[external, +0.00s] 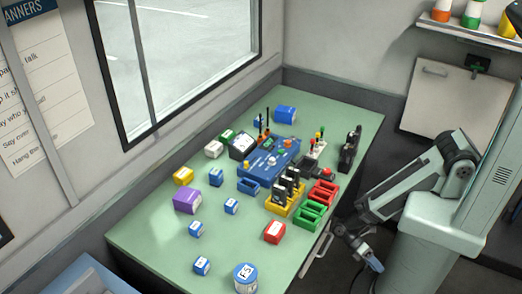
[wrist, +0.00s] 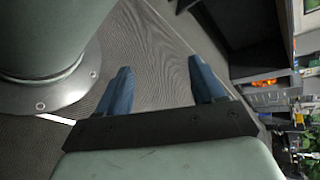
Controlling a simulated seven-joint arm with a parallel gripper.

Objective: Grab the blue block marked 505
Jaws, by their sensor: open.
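My gripper (external: 372,263) hangs low beside the table's right side, away from all the blocks.
The green table (external: 150,245) also holds a purple block (external: 187,201), a yellow block (external: 183,176), a red block (external: 275,232), a blue-white cylinder (external: 245,279), a blue console (external: 268,162) and red, green and yellow trays. The table's front left is clear. A window wall borders its left.

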